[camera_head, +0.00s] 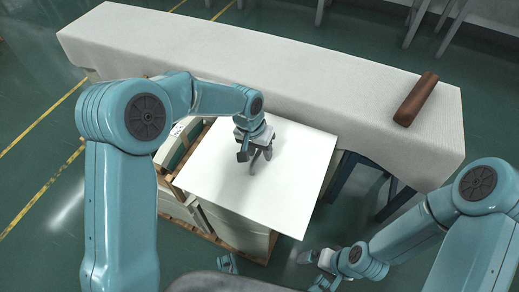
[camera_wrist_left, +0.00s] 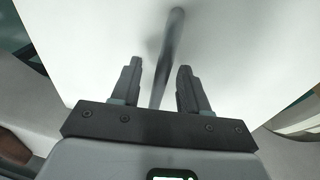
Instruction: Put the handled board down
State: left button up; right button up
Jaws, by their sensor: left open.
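The handled board is a white square panel (camera_head: 290,190) lying flat on a stack of pale boxes. Its dark, slim handle (camera_wrist_left: 166,55) stands out in the left wrist view. My left gripper (camera_head: 256,156) is over the board's upper left part. In the left wrist view, my left gripper (camera_wrist_left: 158,70) is open, with the handle between its two fingers and a gap on each side. In the head view the gripper mostly hides the handle. My right gripper (camera_head: 318,264) is low, off the board's lower right side; its jaws are too small to judge.
A long table with a white cloth (camera_head: 235,55) runs behind the board. A brown roller (camera_head: 416,98) lies on its right end. The boxes (camera_head: 238,232) under the board rest on a wooden pallet. Green floor (camera_head: 30,110) with yellow lines is clear at left.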

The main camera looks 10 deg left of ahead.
pick_arm(q)
notch_tip(320, 180, up, 12)
jog(key=a+p, duration=0.2)
jog(key=shift+s+p, duration=0.35)
jog(key=shift+s, duration=0.1)
dwell(0.5)
